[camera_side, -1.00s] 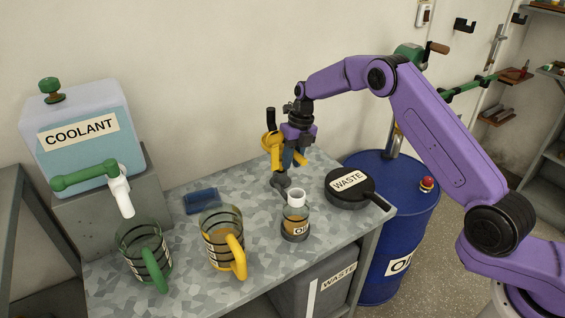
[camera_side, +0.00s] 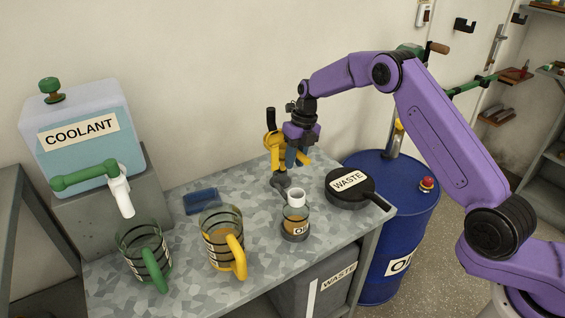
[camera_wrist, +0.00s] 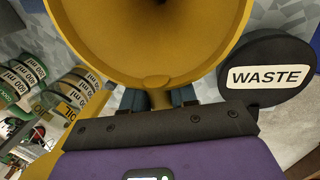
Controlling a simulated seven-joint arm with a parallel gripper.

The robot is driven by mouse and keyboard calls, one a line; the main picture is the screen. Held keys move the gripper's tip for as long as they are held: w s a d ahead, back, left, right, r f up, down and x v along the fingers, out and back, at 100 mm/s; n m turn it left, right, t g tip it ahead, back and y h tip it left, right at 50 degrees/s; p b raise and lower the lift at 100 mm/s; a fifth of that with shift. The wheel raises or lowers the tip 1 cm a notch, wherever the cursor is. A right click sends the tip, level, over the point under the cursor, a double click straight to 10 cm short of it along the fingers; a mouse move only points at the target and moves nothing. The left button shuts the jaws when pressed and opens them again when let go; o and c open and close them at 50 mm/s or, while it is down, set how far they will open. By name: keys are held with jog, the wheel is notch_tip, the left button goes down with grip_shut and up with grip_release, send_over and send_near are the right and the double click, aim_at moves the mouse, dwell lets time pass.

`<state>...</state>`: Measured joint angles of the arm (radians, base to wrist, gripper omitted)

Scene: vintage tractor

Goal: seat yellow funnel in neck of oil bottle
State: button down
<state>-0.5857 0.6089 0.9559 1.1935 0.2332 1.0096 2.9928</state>
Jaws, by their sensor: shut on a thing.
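The yellow funnel (camera_side: 271,144) is at my gripper (camera_side: 291,159), above the back of the bench. In the wrist view the funnel's wide mouth (camera_wrist: 150,62) fills the top middle. My gripper's fingers (camera_wrist: 158,98) are shut on the funnel's tab at its near rim. The side view does not clearly show the funnel's spout or whether it touches the dark stand (camera_side: 281,181) below. The oil bottle (camera_side: 295,220) stands upright on the bench, in front of and below my gripper, apart from the funnel. Its white neck (camera_side: 296,197) faces up. I cannot make out the bottle in the wrist view.
A black waste pan (camera_side: 348,184) lies right of the bottle; it also shows in the wrist view (camera_wrist: 268,50). A yellow-handled jug (camera_side: 222,242) and a green-handled jug (camera_side: 145,258) stand left. A blue cloth-like item (camera_side: 201,201) lies behind. A blue drum (camera_side: 385,225) stands right.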

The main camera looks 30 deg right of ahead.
jog(key=s+d, duration=0.2)
jog(key=s, duration=1.2)
jog(key=shift+s, duration=0.35)
dwell(0.6)
jog(key=shift+d, duration=0.1)
